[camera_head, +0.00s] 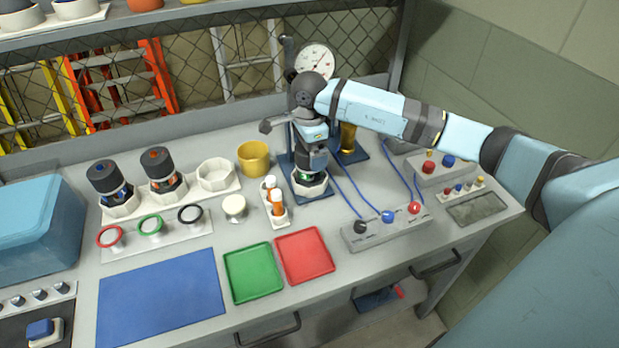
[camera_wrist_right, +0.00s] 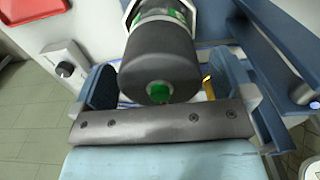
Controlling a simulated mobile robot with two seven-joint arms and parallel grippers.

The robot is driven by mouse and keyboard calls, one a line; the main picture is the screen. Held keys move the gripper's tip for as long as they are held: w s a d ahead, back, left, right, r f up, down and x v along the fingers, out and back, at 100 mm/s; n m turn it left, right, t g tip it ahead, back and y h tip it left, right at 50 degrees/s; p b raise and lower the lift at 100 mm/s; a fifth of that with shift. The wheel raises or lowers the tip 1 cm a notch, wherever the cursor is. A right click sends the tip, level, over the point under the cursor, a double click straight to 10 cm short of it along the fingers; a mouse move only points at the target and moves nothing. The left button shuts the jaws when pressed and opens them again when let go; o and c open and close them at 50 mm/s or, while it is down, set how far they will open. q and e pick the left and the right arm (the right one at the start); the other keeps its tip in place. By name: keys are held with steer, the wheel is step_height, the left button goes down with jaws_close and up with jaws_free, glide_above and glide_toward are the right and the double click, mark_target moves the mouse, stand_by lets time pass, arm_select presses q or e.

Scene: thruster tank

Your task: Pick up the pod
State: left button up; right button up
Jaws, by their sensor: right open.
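A pod (camera_wrist_right: 160,62) with a dark round cap and a green centre stands between the open fingers of my right gripper (camera_wrist_right: 170,85) in the right wrist view. In the head view this pod (camera_head: 314,164) is partly hidden by my right gripper (camera_head: 311,155), which is above and around it. It sits in a white hexagonal holder (camera_head: 310,188) on a blue stand. I cannot tell whether the fingers touch it. Two more dark-capped pods stand in a white rack at the left, one with blue (camera_head: 106,178) and one with orange (camera_head: 158,164). My left gripper is not in view.
A dial gauge (camera_head: 315,62) stands behind my right arm. A grey connector box (camera_head: 387,232) with blue cables is in front at the right. A white holder with orange-and-white bottles (camera_head: 274,210) and a yellow cup (camera_head: 253,158) are left of the stand. Green (camera_head: 254,272) and red (camera_head: 305,256) trays lie in front.

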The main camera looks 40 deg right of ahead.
steer(key=c, duration=1.4)
